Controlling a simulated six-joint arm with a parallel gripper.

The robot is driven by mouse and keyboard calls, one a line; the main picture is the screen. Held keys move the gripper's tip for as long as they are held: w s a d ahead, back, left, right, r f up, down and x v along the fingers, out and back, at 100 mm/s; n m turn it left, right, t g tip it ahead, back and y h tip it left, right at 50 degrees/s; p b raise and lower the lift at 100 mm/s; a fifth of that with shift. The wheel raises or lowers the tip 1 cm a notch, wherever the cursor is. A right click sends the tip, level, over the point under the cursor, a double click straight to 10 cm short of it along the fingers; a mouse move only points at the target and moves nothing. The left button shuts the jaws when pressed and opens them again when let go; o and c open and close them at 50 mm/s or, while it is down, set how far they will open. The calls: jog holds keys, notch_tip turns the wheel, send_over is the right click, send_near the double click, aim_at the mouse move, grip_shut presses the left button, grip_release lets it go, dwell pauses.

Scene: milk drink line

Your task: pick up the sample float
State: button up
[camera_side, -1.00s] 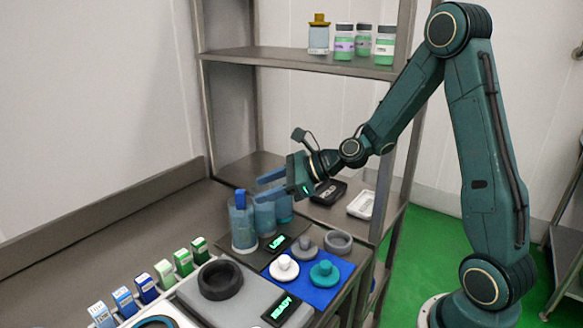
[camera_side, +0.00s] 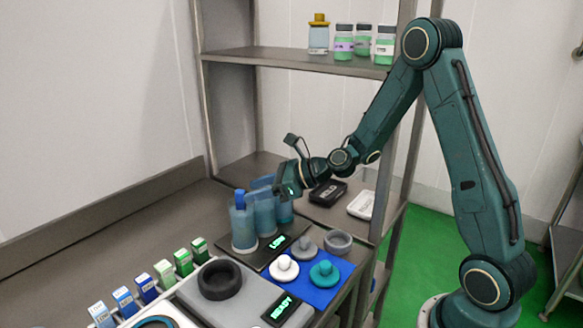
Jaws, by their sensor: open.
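No label marks the sample float, and I cannot tell for sure which thing it is. Several clear blue cylinders stand in a row; the front one (camera_side: 244,230) has a blue piece (camera_side: 240,199) sticking up from its top. The fingers overlap these cylinders in the picture, so contact cannot be told.
A dark display (camera_side: 277,241) lies beside the cylinders, with a grey ring (camera_side: 338,241) to its right. A black ring (camera_side: 220,280) sits on a grey unit with a READY display (camera_side: 281,309). Small boxes (camera_side: 165,273) line the left. Shelf posts stand close behind my gripper.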

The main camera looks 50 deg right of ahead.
aim_at(240, 191)
jog(key=shift+x, duration=2.5)
grip_shut()
